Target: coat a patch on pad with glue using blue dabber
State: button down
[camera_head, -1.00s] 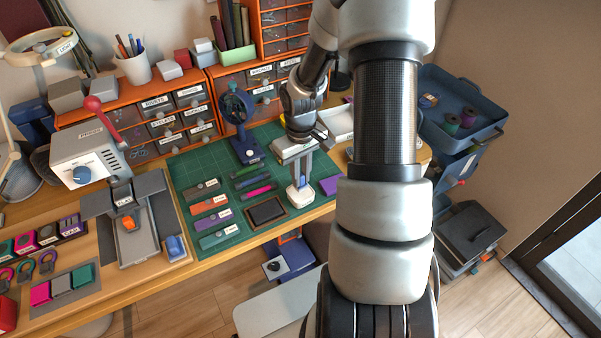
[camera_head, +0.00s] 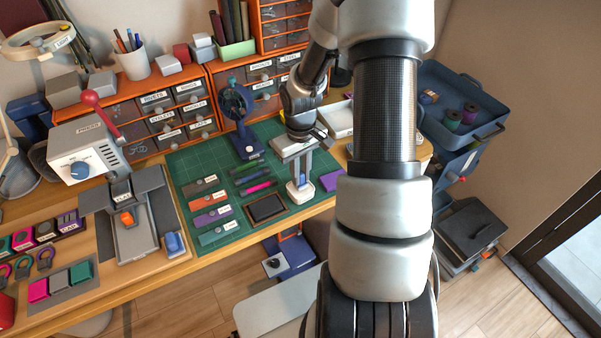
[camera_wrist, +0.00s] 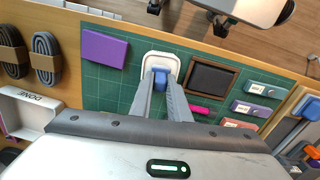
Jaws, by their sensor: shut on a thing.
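My gripper (camera_wrist: 160,80) is shut on the blue dabber (camera_wrist: 160,76), which also shows between the fingers in the head view (camera_head: 301,185). A white rounded dish (camera_wrist: 163,57) lies just under or behind the dabber in the wrist view; I cannot tell whether they touch. A dark pad in a brown frame (camera_wrist: 211,78) lies to the right of the dish in the wrist view, and left of my gripper in the head view (camera_head: 266,209). A flat purple block (camera_wrist: 104,48) lies to the left of the dish in the wrist view. The dabber's lower face is hidden.
The green cutting mat (camera_head: 195,165) carries several labelled bars and a pink stick (camera_wrist: 200,110). A blue fan-like tool (camera_head: 240,120) stands at the back. A grey press (camera_head: 85,150) stands at left. A white DONE tray (camera_wrist: 25,112) and cord coils (camera_wrist: 45,55) are beside the mat.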

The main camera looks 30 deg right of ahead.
jog(key=shift+f+b, duration=0.35)
jog(key=shift+f, duration=0.2)
dwell(1.1)
jog(key=shift+r+p, duration=2.8)
jog(key=shift+r, duration=0.75)
jog(key=shift+a, duration=0.1)
